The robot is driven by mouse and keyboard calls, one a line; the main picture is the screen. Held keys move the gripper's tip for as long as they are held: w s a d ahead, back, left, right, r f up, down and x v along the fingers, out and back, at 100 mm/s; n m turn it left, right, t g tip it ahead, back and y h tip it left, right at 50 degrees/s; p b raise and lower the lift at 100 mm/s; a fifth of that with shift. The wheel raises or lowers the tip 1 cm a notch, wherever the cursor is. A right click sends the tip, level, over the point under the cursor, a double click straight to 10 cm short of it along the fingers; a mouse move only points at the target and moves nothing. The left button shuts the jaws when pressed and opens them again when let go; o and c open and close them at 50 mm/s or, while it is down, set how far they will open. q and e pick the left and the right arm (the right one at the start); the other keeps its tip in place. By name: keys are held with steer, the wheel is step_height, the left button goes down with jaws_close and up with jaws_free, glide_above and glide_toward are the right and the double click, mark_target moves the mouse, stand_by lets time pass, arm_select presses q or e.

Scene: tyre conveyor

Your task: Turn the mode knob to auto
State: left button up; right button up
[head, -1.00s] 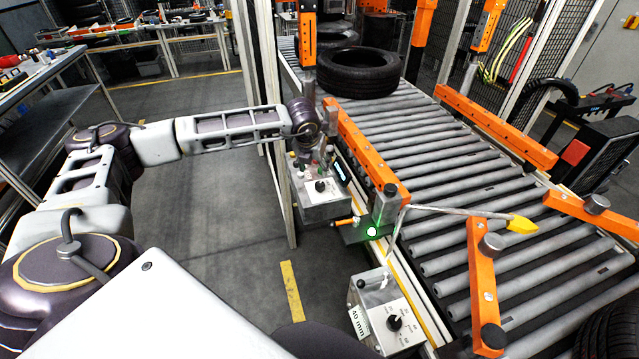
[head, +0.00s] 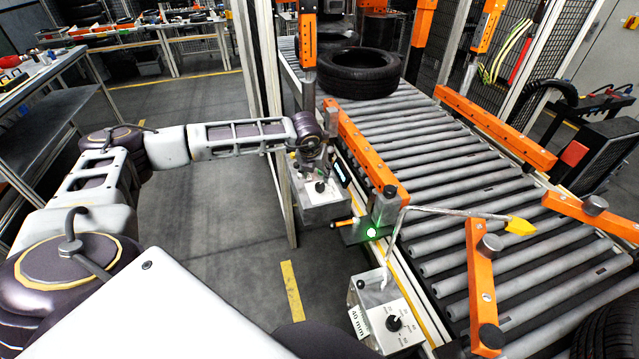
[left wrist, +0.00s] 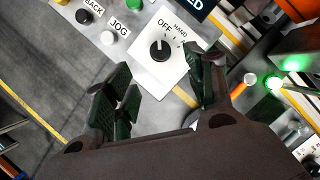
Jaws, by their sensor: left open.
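The mode knob (left wrist: 160,50) is a black round knob on a white plate in the left wrist view. OFF and HAND are printed beside it; the other marks are partly hidden by a finger, and I read no AUTO label. The knob looks turned towards OFF. In the head view the knob (head: 320,187) is on the grey control box (head: 325,213) beside the conveyor. My left gripper (left wrist: 163,82) is open and empty, its two green-padded fingers on either side of the plate's lower part, apart from the knob. In the head view my left gripper (head: 316,170) hangs over the box.
JOG (left wrist: 107,38) and BACK (left wrist: 84,16) buttons sit left of the knob. A green lamp (head: 371,232) glows on a bracket beside the conveyor (head: 430,150). A second box with a scaled knob (head: 394,323) stands nearer. A tyre (head: 357,73) lies on the rollers.

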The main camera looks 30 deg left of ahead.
mark_target(320, 185)
arm_select(q)
steer(key=p+x, duration=0.1)
steer(key=x, duration=0.5)
steer(key=shift+w+f, duration=0.1)
steer(key=shift+f, duration=0.2)
steer(key=shift+p+x, duration=0.45)
steer(key=shift+x, duration=1.1)
steer(key=shift+c, duration=0.4)
steer(key=c, duration=1)
